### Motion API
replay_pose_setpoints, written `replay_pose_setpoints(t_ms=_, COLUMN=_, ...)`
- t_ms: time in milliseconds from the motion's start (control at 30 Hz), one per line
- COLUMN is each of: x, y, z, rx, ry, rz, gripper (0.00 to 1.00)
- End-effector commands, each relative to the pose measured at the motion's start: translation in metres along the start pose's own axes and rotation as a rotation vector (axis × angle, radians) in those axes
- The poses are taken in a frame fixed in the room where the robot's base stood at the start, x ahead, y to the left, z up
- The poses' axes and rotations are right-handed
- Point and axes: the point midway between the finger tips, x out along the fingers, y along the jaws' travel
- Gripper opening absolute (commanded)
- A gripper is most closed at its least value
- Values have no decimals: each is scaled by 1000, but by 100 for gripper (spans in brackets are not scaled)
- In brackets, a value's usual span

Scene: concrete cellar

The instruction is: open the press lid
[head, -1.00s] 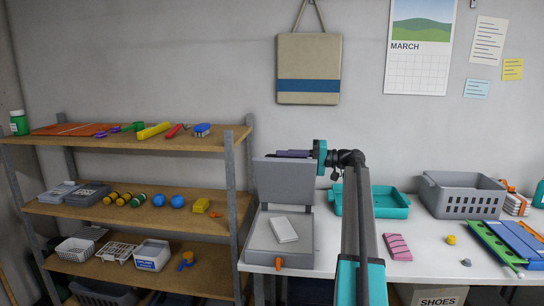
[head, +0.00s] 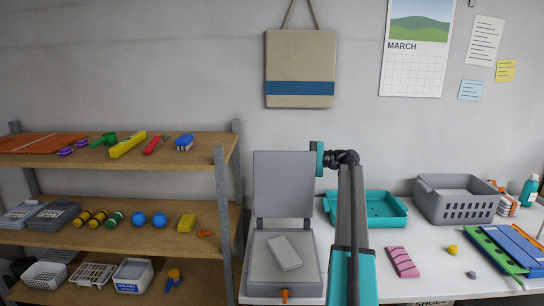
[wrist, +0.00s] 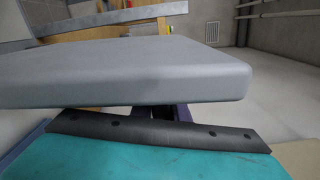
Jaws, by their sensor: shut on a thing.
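The press (head: 257,276) is a grey box on the table with an orange latch (head: 284,296) at its front. Its grey lid (head: 283,184) stands raised, about upright, at the back of the base. A pale flat block (head: 284,252) lies on the press bed. My gripper (head: 318,159) is at the lid's upper right edge, its fingers hidden behind the lid in the head view. In the wrist view, the lid (wrist: 140,72) fills the middle as a grey slab, and my purple gripper fingers (wrist: 170,112) reach to it, partly hidden. The gripper is shut on the lid.
A teal tray (head: 399,221) and a grey basket (head: 458,206) stand right of my arm. A pink block (head: 402,262) and a yellow piece (head: 453,250) lie in front of them. A wooden shelf (head: 150,238) stands close on the left. A bag (head: 300,68) hangs above.

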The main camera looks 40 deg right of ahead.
Motion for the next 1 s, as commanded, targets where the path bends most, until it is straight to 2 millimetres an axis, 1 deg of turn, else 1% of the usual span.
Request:
replay_pose_setpoints(t_ms=33, x=-7, y=-2, z=-1, rx=10, ry=8, rz=0, gripper=0)
replay_pose_setpoints(t_ms=500, x=7, y=0, z=-1, rx=24, ry=-12, rz=7, gripper=0)
replay_pose_setpoints(t_ms=533, x=8, y=0, z=-1, rx=24, ry=-13, rz=7, gripper=16)
replay_pose_setpoints(t_ms=600, x=8, y=0, z=-1, rx=24, ry=-14, rz=7, gripper=27)
replay_pose_setpoints(t_ms=633, x=9, y=0, z=-1, rx=24, ry=-16, rz=7, gripper=31)
replay_pose_setpoints(t_ms=1000, x=13, y=0, z=0, rx=23, ry=-20, rz=8, gripper=31)
